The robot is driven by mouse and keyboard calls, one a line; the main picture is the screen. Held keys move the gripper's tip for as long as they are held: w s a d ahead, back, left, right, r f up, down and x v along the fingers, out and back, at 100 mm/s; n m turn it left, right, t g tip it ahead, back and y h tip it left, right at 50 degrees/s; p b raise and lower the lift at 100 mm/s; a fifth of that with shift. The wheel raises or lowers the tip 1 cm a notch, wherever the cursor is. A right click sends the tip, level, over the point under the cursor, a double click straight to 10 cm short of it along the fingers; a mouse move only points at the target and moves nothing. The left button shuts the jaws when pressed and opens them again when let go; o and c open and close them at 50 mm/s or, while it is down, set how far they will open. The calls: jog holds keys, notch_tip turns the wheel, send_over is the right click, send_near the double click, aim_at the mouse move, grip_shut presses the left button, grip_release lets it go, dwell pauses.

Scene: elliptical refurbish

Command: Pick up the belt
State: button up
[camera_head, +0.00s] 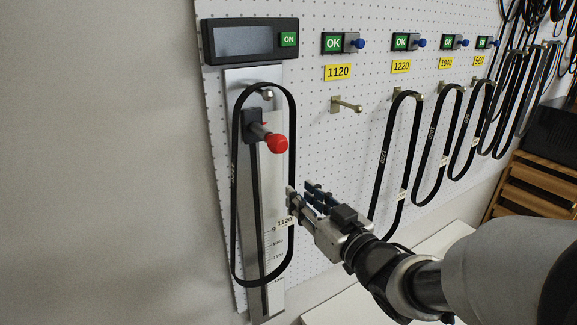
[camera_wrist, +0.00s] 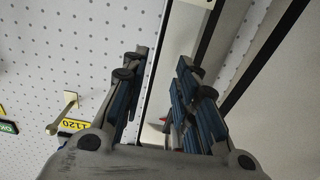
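The black belt (camera_head: 235,200) hangs as a long loop over a metal peg at the top of the measuring device, with a 1120 tag (camera_head: 285,222) on its right strand. My gripper (camera_head: 302,192) is beside that right strand, just above the tag, its fingers pointing toward the board. In the wrist view my gripper (camera_wrist: 163,100) is open, with a gap between its fingers. I cannot tell whether a finger touches the belt.
The device has a red-knobbed handle (camera_head: 277,144) inside the loop and a display (camera_head: 243,41) marked ON above. To the right, a bare peg (camera_head: 346,105) sits under the yellow 1120 label (camera_head: 338,72). Several belts hang further right, including the 1220 belt (camera_head: 383,160).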

jog(key=p+x, duration=0.1)
jog(key=x, duration=0.5)
jog(key=shift+w, duration=0.25)
jog(key=shift+d+f, duration=0.1)
jog(key=shift+f, duration=0.05)
jog(key=shift+c, duration=0.5)
grip_shut()
